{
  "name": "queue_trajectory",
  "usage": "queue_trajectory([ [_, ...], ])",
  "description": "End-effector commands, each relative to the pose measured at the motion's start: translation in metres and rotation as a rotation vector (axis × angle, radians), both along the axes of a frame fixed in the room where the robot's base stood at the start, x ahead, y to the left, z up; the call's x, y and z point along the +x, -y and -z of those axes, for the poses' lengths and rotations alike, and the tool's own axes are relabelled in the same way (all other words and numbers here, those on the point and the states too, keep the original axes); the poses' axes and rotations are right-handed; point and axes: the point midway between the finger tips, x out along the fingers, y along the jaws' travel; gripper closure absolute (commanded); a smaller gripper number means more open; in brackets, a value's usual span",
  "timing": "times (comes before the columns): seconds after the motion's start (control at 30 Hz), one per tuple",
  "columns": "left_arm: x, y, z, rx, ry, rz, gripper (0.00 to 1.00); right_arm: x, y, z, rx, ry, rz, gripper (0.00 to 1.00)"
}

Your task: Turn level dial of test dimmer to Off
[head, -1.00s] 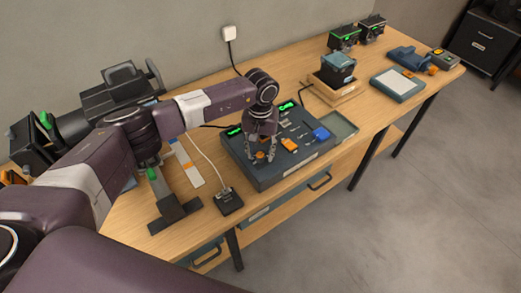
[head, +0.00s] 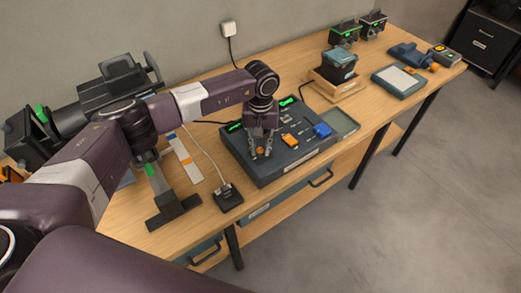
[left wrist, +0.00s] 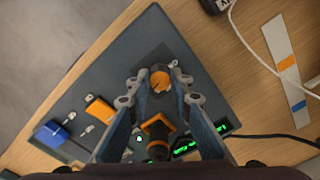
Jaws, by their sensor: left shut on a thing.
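An orange round dial (head: 261,150) sits at the near-left part of the dark control console (head: 300,160). It also shows in the left wrist view (left wrist: 160,81), between my fingertips. My left gripper (head: 259,154) points down at the console and is shut on the orange dial, with one finger on each side; the left wrist view shows the fingers too (left wrist: 159,90). A second orange knob (left wrist: 157,128) lies nearer the palm in that view. Any mark on the dial is too small to read. My right gripper is not in view.
The console also carries an orange block (head: 289,140), a blue block (head: 322,130) and a lit green display (head: 234,127). A black box (head: 228,197) with a white cable stands to its left.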

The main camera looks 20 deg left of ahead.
Motion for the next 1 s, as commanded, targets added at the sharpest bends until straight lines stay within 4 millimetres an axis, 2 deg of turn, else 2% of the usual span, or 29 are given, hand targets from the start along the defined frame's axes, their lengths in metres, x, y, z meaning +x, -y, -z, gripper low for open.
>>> queue_trajectory([
  [0.03, 0.001, -0.001, 0.005, 0.001, 0.005, -0.034, 1.0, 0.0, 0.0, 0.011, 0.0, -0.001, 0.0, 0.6],
  [0.4, 0.002, -0.001, 0.005, 0.001, 0.005, -0.376, 1.0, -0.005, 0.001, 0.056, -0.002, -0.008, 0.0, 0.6],
  [1.0, 0.001, -0.001, 0.003, 0.0, 0.005, -0.948, 1.0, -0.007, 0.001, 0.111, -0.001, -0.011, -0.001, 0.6],
])
